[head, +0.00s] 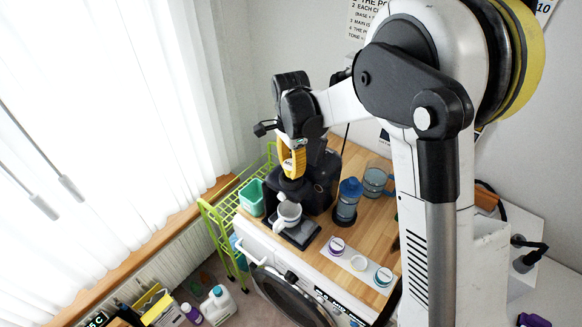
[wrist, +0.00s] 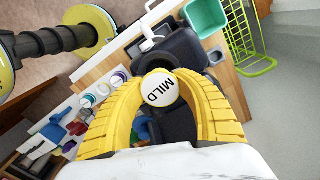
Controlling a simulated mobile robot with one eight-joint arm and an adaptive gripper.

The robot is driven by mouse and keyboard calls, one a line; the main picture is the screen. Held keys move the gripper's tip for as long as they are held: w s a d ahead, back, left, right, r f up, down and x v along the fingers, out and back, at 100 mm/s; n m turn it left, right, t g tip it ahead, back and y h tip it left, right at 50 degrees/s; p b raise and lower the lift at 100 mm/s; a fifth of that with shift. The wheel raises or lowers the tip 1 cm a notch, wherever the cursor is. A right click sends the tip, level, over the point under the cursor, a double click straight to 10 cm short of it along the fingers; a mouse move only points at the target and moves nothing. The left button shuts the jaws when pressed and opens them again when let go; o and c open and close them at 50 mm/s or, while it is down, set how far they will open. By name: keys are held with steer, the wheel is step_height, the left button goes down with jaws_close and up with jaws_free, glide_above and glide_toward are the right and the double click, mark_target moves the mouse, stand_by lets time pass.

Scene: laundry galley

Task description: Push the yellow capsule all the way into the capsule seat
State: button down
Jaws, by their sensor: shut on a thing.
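My yellow-fingered gripper (head: 292,170) is above the black coffee machine (head: 318,190). In the wrist view my gripper (wrist: 160,82) is shut on a capsule (wrist: 160,88), whose round white lid reads "MILD". The lid faces the wrist camera, so the capsule's body and its colour are hidden. The machine also shows in the wrist view (wrist: 178,52), beyond the fingertips. The capsule seat is hidden, and I cannot tell how deep the capsule sits in it.
A white mug (head: 289,213) stands on the machine's drip tray (head: 303,236). A blue bottle (head: 347,200) and a clear jug (head: 377,178) stand to the right. A white capsule holder (head: 345,257) lies in front. A teal bin (head: 251,197) and a green rack (head: 226,232) are left.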

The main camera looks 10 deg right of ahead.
steer(key=shift+f, duration=0.2)
steer(key=shift+f+b, duration=0.65)
steer(key=shift+b, duration=0.15)
steer(key=c, duration=0.5)
jaws_free()
steer(key=shift+c, duration=0.2)
steer(key=shift+r, duration=0.15)
steer(key=shift+r+p, duration=0.75)
steer(key=shift+r, duration=0.65)
steer(key=shift+r, duration=0.1)
